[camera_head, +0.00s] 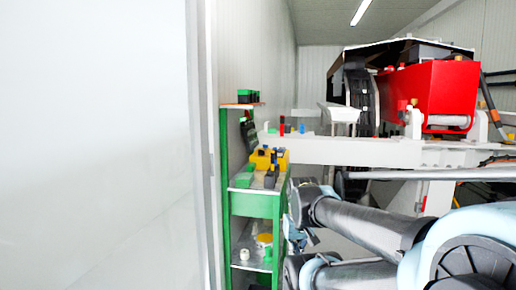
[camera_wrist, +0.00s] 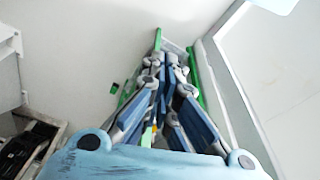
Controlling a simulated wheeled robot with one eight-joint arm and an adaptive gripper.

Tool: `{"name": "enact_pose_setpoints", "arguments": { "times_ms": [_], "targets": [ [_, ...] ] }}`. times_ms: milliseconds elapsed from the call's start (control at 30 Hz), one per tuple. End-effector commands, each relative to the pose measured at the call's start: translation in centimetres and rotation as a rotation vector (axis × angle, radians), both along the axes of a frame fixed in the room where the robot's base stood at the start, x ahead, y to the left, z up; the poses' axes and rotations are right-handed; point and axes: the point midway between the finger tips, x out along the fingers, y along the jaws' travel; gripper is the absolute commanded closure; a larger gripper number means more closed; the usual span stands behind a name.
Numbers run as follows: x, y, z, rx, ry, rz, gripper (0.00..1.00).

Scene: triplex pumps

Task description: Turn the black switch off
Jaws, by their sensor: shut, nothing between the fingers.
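My gripper (camera_wrist: 166,62) shows in the wrist view with its blue-and-grey fingers drawn together at the tips and nothing between them. It points toward a narrow green-framed shelf unit (camera_wrist: 198,75), which lies beyond and partly behind the fingers. In the head view my arm reaches in from the right toward the green shelf unit (camera_head: 258,205), and the gripper's tips cannot be made out. I cannot clearly pick out the black switch in either view. Dark small items sit on the shelf unit, but they are too small to tell apart.
A yellow tool-like object (camera_head: 268,159) lies on the middle shelf. A white beam (camera_head: 350,152) and a large red machine (camera_head: 428,92) stand to the right. A pale wall or panel (camera_head: 95,150) fills the left. The wrist view shows a dark-filled box (camera_wrist: 25,145) at lower left.

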Motion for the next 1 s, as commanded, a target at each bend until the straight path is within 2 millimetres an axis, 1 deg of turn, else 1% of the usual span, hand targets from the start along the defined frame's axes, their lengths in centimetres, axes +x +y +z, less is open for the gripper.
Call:
{"name": "enact_pose_setpoints", "arguments": {
  "times_ms": [367, 433, 533, 667, 767, 800, 867, 1000],
  "targets": [
    [0.0, 0.0, 0.0, 0.000, 0.000, 0.000, 1.00],
    [-0.7, 0.0, 0.6, 0.002, -0.009, 0.001, 1.00],
    [-0.1, 0.2, 1.7, 0.010, -0.004, 0.012, 1.00],
    [1.9, 0.4, 4.7, 0.036, 0.015, 0.041, 1.00],
    [4.2, 0.7, 7.7, 0.065, 0.030, 0.078, 1.00],
    [5.1, 0.8, 8.9, 0.076, 0.037, 0.094, 1.00],
    [6.6, 1.0, 10.5, 0.096, 0.045, 0.119, 1.00],
    [10.3, 1.1, 14.3, 0.143, 0.059, 0.179, 1.00]
  ]
}}
